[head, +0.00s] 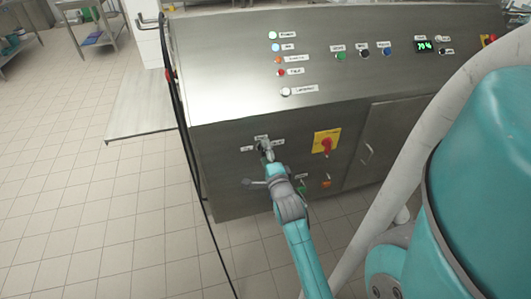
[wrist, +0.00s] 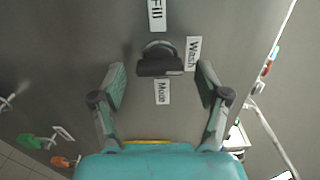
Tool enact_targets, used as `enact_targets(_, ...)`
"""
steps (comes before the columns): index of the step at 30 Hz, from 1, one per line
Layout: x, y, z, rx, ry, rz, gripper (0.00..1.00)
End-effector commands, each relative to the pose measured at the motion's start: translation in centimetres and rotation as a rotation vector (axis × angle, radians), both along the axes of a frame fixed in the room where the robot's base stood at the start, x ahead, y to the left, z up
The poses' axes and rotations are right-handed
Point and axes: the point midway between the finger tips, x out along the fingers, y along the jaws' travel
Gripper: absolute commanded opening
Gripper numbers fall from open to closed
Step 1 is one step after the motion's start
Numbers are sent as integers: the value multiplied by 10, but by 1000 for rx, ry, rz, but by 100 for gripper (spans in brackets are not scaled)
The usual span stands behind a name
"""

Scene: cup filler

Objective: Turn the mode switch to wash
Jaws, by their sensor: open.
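The mode switch (wrist: 160,62) is a dark knob on the grey steel panel, seen in the upper middle of the wrist view. Its black grip bar lies across that picture. My gripper (wrist: 161,82) is open, with one finger on each side of the knob and a gap to both. In the head view my gripper (head: 267,154) is at the lower front panel and largely hides the switch. Contact depth cannot be told.
A red rotary switch on a yellow plate (head: 327,142) is right of my gripper. A lever handle (head: 253,183) is lower left, and a green knob (head: 301,189) and orange knob (head: 326,184) are below. A black cable (head: 185,130) hangs at the cabinet's left edge.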

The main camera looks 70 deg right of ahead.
Motion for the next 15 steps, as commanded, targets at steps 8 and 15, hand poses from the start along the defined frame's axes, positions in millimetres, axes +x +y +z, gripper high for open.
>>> enact_targets(8,-28,32,-2,2,3,0,75)
enact_targets(15,-54,63,-2,2,3,0,75)
